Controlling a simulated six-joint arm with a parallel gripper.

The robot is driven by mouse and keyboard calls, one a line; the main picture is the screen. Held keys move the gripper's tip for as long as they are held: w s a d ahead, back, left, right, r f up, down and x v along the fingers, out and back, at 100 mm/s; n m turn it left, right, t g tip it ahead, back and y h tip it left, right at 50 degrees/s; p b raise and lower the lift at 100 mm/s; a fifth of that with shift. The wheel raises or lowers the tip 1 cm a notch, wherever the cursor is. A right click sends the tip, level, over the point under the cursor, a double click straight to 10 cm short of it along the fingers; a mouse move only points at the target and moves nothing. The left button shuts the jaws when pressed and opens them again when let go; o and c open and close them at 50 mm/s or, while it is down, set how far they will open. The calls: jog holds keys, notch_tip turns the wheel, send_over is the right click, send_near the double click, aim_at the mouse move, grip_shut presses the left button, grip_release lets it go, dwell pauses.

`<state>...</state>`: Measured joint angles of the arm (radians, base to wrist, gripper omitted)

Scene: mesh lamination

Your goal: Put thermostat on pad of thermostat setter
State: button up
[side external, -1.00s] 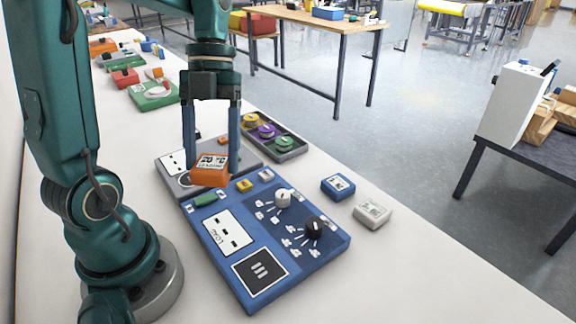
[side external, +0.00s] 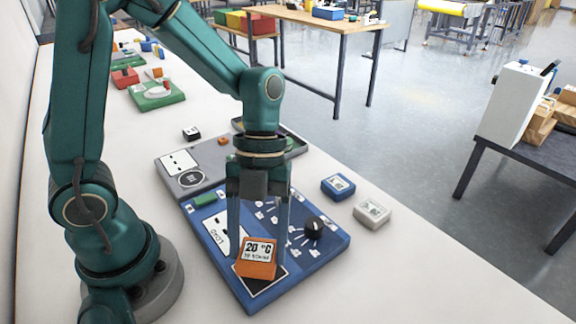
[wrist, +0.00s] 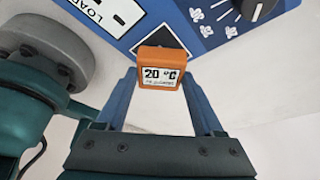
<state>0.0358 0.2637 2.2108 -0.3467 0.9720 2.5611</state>
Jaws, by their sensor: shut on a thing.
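An orange thermostat (side external: 257,258) with a "20 °C" label is held between the fingers of my gripper (side external: 258,262). It also shows in the wrist view (wrist: 161,68), between the fingertips (wrist: 162,80). In the wrist view a dark corner of the pad (wrist: 141,47) shows just behind the thermostat. I cannot tell whether thermostat and pad touch.
A grey panel (side external: 172,182) adjoins the blue one at the back. A blue block (side external: 338,187) and a white block (side external: 371,212) sit to the right of the panel. The white table is clear in front.

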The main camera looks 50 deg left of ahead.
jog(key=shift+f, duration=0.9)
jog(key=shift+f, duration=0.1)
jog(key=o, duration=1.4)
jog(key=shift+o, duration=0.2)
